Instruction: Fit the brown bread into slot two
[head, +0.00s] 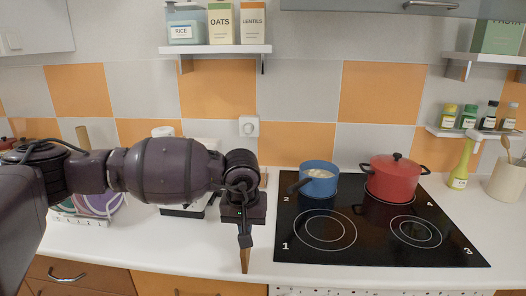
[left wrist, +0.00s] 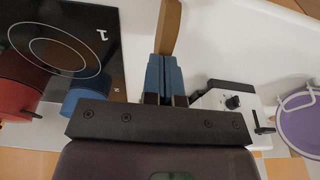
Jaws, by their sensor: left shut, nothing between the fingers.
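My left gripper (head: 244,240) points down over the front of the white counter, left of the hob. Its blue fingers (left wrist: 165,78) are closed together. A narrow brown piece (left wrist: 170,28) shows just beyond the fingertips and also in the head view (head: 244,262). I cannot tell whether it is the brown bread seen edge-on. A white and black appliance with a knob and lever, seemingly the toaster (left wrist: 235,101), stands beside the gripper. In the head view the toaster (head: 190,209) is mostly hidden behind my left arm, and its slots cannot be made out. My right gripper is out of view.
The black hob (head: 365,246) carries a blue saucepan (head: 319,180) and a red lidded pot (head: 393,179). A rack with a purple plate (left wrist: 303,130) stands at the left. Shelves hang above. Bare counter lies at the front, between toaster and hob.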

